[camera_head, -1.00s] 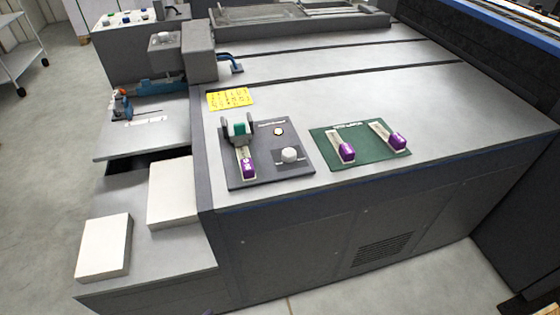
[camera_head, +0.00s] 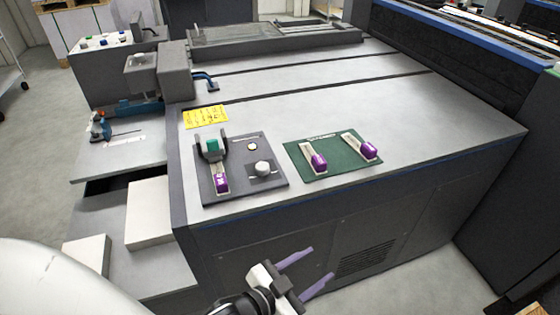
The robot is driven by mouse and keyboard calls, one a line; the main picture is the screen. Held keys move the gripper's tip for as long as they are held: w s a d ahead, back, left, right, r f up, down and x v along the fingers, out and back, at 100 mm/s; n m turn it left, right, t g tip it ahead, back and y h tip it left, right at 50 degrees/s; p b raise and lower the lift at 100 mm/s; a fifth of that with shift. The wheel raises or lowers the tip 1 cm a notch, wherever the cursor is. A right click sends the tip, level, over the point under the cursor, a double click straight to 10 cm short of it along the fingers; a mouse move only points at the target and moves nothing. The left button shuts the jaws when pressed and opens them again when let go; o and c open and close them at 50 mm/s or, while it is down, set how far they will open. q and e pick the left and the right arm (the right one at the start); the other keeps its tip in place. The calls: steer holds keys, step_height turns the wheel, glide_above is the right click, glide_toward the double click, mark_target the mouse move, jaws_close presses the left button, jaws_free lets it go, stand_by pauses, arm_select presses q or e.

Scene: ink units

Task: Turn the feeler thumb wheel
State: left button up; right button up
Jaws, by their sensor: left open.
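My left gripper (camera_head: 322,263) shows at the bottom, in front of the machine's dark front panel. Its two pale purple fingers are spread apart with nothing between them. The feeler thumb wheel cannot be told for certain at this size. A dark control plate (camera_head: 272,190) on the machine top carries a white round knob (camera_head: 263,169), a small light and a green and purple unit (camera_head: 219,176). The gripper is apart from all of these. My right gripper is out of view.
A green mat (camera_head: 334,168) holds two purple-ended units. A yellow label (camera_head: 206,116) lies behind the control plate. White stacks (camera_head: 148,210) sit on the lower left ledge. The machine top (camera_head: 430,115) is clear toward the right.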

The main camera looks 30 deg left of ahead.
arm_select(q)
steer(key=w+d+r+m+t+h, duration=0.1)
steer(key=w+d+r+m+h, duration=0.65)
steer(key=r, duration=0.45)
step_height(320, 180, up, 9)
steer(key=m+g+y+b, duration=0.1)
steer(key=m+g+y, duration=1.1)
steer(key=m+g, duration=0.35)
glide_above(262, 165)
steer(key=shift+m+t, duration=0.4)
steer(key=shift+t, duration=0.05)
step_height(262, 165, down, 10)
steer(key=shift+r, duration=0.1)
